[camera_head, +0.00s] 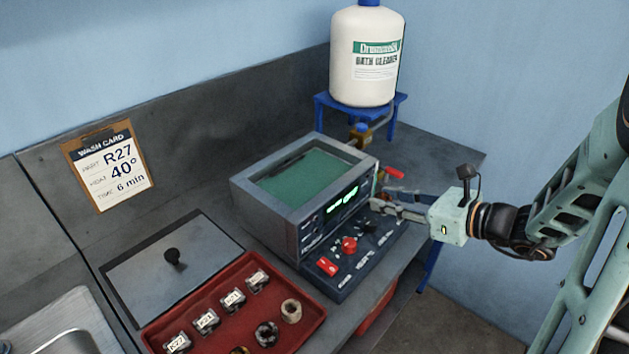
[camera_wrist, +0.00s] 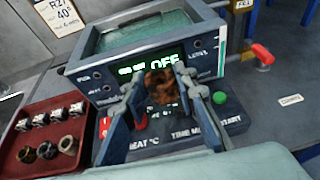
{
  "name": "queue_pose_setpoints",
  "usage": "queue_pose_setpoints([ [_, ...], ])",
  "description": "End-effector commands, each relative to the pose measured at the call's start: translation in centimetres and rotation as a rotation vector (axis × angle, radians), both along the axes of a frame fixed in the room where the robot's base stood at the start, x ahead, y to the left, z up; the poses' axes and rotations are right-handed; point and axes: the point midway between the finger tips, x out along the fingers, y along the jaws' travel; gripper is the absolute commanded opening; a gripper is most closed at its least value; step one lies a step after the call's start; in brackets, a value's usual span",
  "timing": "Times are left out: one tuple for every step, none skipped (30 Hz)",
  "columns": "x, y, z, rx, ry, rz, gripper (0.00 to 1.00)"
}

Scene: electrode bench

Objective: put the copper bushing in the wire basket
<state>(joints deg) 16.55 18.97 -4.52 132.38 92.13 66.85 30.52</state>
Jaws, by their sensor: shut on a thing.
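My gripper (camera_head: 385,208) is over the front panel of the bench bath (camera_head: 252,218) in the head view. In the wrist view my gripper (camera_wrist: 161,88) is shut on a rough copper-brown piece, which looks like the copper bushing (camera_wrist: 161,84), in front of the panel's display. The bushing cannot be made out in the head view. The bath has an open top with green inside (camera_head: 305,176). I cannot make out a wire basket in either view.
A red tray (camera_head: 232,318) with several tagged blocks and other bushings is at the front left. A lid (camera_head: 205,245) lies behind it. A white bottle (camera_head: 366,60) on a blue stand is at the back. A red lever (camera_wrist: 262,53) sticks out at the bath's side.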

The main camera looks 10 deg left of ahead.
Motion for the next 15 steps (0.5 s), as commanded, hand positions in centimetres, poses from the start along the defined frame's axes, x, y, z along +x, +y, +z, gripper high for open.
queue_pose_setpoints([
  [-0.4,1.8,2.9,0.003,-0.004,0.010,0.00],
  [-0.6,2.9,3.8,0.003,-0.004,0.016,0.00],
  [-1.0,4.2,4.9,0.004,-0.003,0.020,0.00],
  [-1.2,5.1,5.7,0.002,-0.002,0.024,0.00],
  [-1.5,6.0,6.4,0.002,0.000,0.028,0.00],
  [-2.0,7.1,7.4,-0.001,0.001,0.033,0.00],
  [-2.3,7.9,8.0,-0.002,0.003,0.037,0.00],
  [-2.7,8.6,8.5,-0.005,0.005,0.040,0.00],
  [-3.1,9.5,9.2,-0.007,0.008,0.045,0.00],
  [-3.4,10.1,9.6,-0.009,0.010,0.048,0.00],
  [-3.7,10.6,10.0,-0.011,0.013,0.051,0.00],
  [-4.1,11.2,10.3,-0.014,0.015,0.053,0.00],
  [-4.3,11.6,10.6,-0.016,0.016,0.055,0.00],
  [-4.5,11.9,10.8,-0.018,0.017,0.056,0.00],
  [-4.7,12.3,10.9,-0.020,0.019,0.058,0.00],
])
